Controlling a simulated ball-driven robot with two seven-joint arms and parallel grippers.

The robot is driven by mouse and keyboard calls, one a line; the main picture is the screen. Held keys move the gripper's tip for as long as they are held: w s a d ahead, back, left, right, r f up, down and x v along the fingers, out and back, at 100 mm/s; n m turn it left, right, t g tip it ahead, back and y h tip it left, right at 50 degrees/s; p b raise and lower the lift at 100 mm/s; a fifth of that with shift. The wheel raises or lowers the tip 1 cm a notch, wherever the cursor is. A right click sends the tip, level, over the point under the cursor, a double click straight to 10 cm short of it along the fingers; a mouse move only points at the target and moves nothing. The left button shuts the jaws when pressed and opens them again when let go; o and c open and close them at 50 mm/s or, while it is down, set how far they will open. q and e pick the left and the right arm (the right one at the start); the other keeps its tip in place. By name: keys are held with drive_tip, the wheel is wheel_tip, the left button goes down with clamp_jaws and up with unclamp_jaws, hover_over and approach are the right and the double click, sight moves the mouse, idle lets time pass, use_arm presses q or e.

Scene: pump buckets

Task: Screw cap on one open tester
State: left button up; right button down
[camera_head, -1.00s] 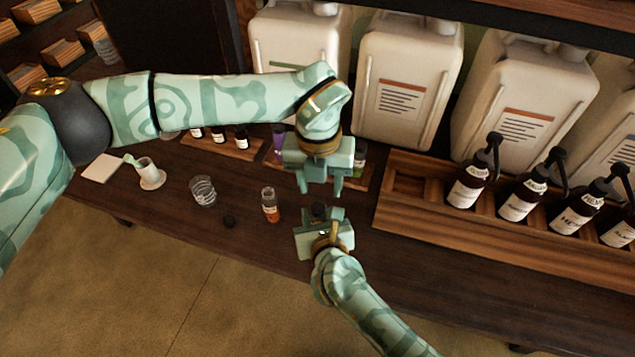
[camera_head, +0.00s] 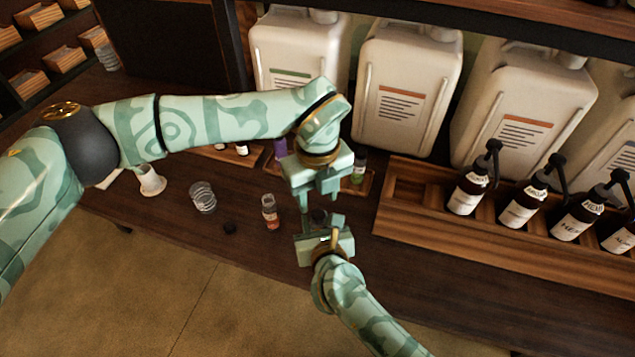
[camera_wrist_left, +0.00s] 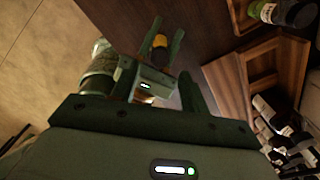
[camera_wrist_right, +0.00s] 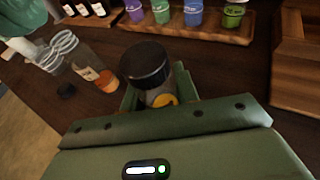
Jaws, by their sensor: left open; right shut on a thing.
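My right gripper (camera_head: 324,222) is shut on a small glass tester with a yellow label (camera_wrist_right: 165,100). A black cap (camera_wrist_right: 147,63) sits on the tester's top; I cannot tell how tightly. In the left wrist view the yellow of the held tester (camera_wrist_left: 160,41) shows between the right fingers. My left gripper (camera_head: 320,200) is open, pointing down just above the held tester, with nothing visible between its fingers. Another tester with orange liquid (camera_head: 270,213) stands open on the table to the left.
Stacked clear glass cups (camera_head: 202,197) and a white cup (camera_head: 150,180) stand farther left. A wooden rack of small coloured bottles (camera_wrist_right: 190,30) is behind the grippers. A wooden crate (camera_head: 430,220) with pump bottles (camera_head: 468,190) is on the right. Large white canisters (camera_head: 408,85) line the back.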

sight(318, 214)
use_arm(q)
drive_tip(key=shift+f, duration=2.45)
clamp_jaws()
drive_tip(key=shift+o, duration=0.6)
unclamp_jaws()
wheel_tip(318, 214, up, 12)
